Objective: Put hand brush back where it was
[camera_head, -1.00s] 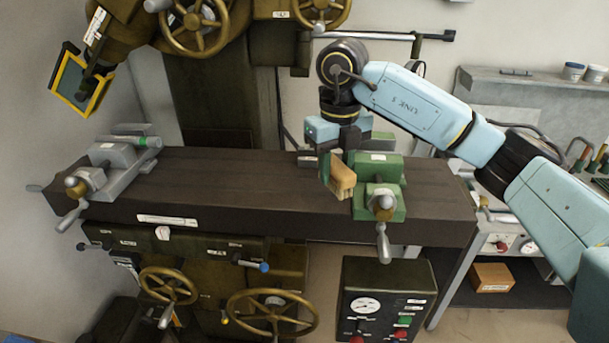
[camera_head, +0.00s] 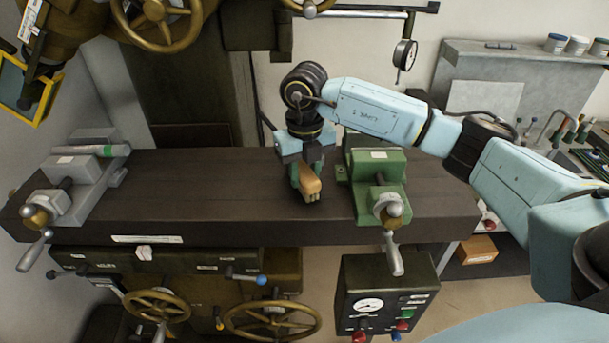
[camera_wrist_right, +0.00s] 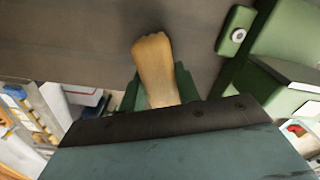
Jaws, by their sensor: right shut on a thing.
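The hand brush (camera_head: 310,184) has a tan wooden body with dark bristles under its near end. My right gripper (camera_head: 307,178) is shut on it, just left of the green vise (camera_head: 378,180) on the dark machine table (camera_head: 210,190). The brush's tan end also shows in the right wrist view (camera_wrist_right: 154,68), between the fingers. The brush is at or just above the table top; I cannot tell whether it touches. The gripper hides part of it. My left gripper is not in view.
A grey vise (camera_head: 75,190) with a green-and-silver cylinder on top stands at the table's left end. The table between the two vises is clear. A control box (camera_head: 388,285) hangs below the front edge. A dial gauge (camera_head: 404,54) hangs behind.

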